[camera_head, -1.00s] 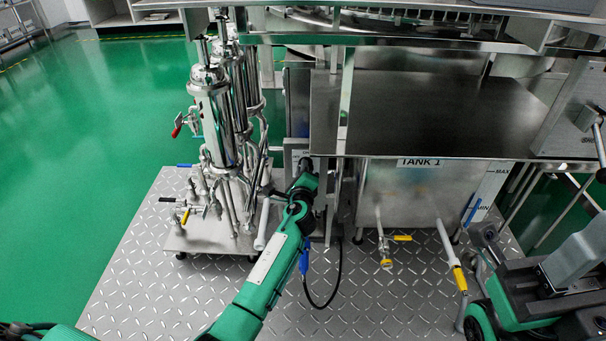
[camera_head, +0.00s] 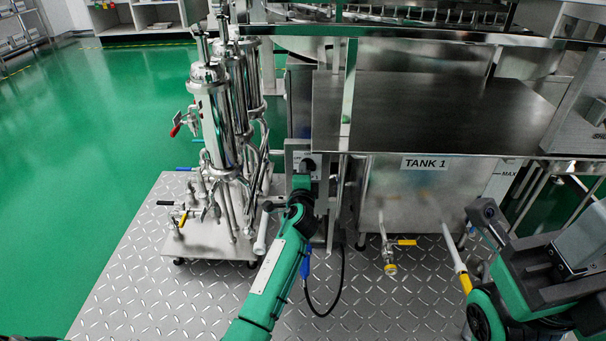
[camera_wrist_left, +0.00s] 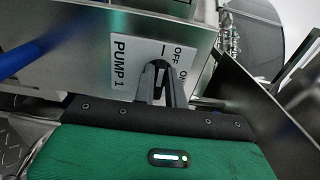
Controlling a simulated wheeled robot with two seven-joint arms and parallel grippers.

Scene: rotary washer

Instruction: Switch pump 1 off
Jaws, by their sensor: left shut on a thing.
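The pump 1 label plate (camera_wrist_left: 140,55) shows in the left wrist view with the words PUMP 1, OFF and ON, turned sideways. Its dark switch knob (camera_wrist_left: 157,68) is between my left gripper's fingers (camera_wrist_left: 162,88), which are shut on it. They hide much of the knob, so its exact setting is unclear. In the head view my left gripper (camera_head: 303,180) reaches the grey switch box (camera_head: 293,158) left of the tank. My right arm (camera_head: 545,275) is at the right edge; I cannot make out the state of its gripper.
Tank 1 (camera_head: 400,200) stands right of the switch box under a steel tabletop (camera_head: 425,110). Steel filter columns (camera_head: 215,125) with valves stand to the left. A black cable (camera_head: 335,300) hangs near my left arm. Green floor (camera_head: 110,120) is open at the far left.

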